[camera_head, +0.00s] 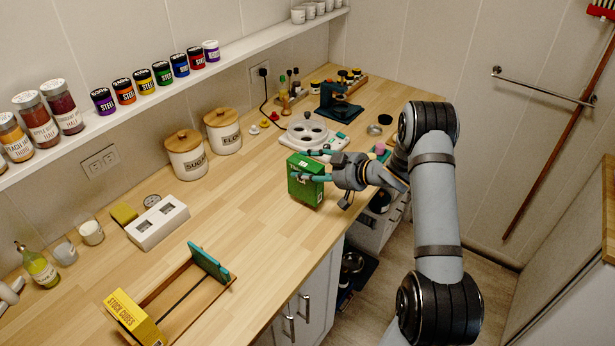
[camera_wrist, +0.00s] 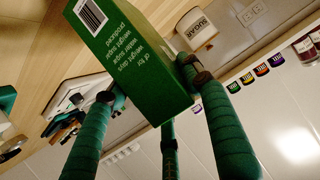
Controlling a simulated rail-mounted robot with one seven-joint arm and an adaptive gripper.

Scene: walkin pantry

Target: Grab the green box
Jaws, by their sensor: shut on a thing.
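The green box (camera_head: 305,184) is upright at the right part of the wooden counter, near its front edge. My gripper (camera_head: 318,166) reaches in from the right, with its fingers around the box's upper part. In the wrist view the green box (camera_wrist: 135,60) fills the upper middle, showing a barcode and white print. Green-wrapped fingers of my gripper (camera_wrist: 145,100) press against its sides, shut on it. Whether the box's base touches the counter is hard to tell.
Sugar (camera_head: 186,158) and flour (camera_head: 223,134) canisters stand to the left. A wooden rack (camera_head: 190,290) and yellow stock cubes box (camera_head: 133,318) are at the front left. Counter between rack and green box is clear.

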